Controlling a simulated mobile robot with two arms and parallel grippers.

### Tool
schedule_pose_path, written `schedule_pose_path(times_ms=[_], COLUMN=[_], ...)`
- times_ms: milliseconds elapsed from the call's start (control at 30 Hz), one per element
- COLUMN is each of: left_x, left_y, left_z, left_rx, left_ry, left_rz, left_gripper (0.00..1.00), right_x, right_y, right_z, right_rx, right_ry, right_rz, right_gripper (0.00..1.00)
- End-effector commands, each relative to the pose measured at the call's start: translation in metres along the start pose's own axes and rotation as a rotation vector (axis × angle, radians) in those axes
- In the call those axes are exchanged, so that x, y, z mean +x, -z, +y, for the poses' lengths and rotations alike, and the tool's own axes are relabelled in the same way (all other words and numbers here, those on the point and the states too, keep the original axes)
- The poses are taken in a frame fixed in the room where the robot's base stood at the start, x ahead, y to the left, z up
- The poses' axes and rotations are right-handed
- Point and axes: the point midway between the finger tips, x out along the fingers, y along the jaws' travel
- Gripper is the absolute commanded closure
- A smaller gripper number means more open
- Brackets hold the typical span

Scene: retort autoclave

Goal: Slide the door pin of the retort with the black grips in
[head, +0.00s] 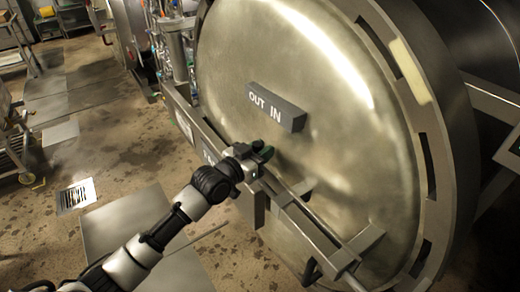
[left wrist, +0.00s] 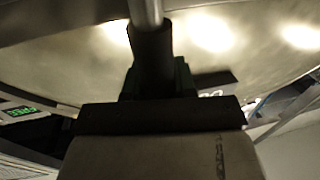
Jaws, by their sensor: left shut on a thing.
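The round metal retort door (head: 300,60) fills the middle of the head view. A grey block lettered "OUT IN" (head: 276,108) sits on it. My left gripper (head: 262,154) is at the door's front, below that block, shut on the black grip of the door pin. In the left wrist view the black grip (left wrist: 152,55) rises from between the jaws, with a bare metal rod (left wrist: 146,12) beyond it. The jaws largely hide the grip in the head view. How far the pin is in cannot be told. My right gripper is out of view.
A metal rail (head: 303,222) runs across the lower door front, close to my left gripper. A slotted rim (head: 428,130) surrounds the door. Shelves and carts (head: 12,140) stand at the far left.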

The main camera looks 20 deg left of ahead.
Motion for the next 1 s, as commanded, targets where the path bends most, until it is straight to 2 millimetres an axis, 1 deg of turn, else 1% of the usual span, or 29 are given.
schedule_pose_path(times_ms=[33,67,133,200,467,567,667,900,1000], left_x=[-0.001,-0.001,-0.001,-0.001,-0.001,-0.007,-0.021,-0.07,-0.087], left_y=[-0.005,-0.005,-0.005,-0.004,-0.003,-0.004,-0.006,-0.007,-0.006], left_z=[0.002,0.002,0.001,0.001,-0.002,-0.002,-0.001,0.0,0.001], left_rx=[-0.012,-0.012,-0.011,-0.01,-0.007,-0.007,-0.007,-0.005,-0.005], left_ry=[-0.004,-0.003,-0.002,-0.001,0.003,0.003,0.002,0.001,0.0], left_rz=[-0.008,-0.009,-0.009,-0.009,-0.006,-0.006,-0.008,-0.009,-0.009], left_gripper=[1.0,0.69,0.58,0.48,0.48,0.48,0.48,0.48,0.48], right_x=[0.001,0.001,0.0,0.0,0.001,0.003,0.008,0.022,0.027], right_y=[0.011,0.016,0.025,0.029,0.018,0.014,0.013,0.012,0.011], right_z=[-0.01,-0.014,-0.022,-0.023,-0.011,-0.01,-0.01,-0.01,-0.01], right_rx=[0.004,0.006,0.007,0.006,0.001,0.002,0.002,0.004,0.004], right_ry=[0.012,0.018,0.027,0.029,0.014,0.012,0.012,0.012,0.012], right_rz=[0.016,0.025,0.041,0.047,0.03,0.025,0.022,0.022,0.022], right_gripper=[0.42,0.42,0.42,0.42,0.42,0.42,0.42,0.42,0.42])
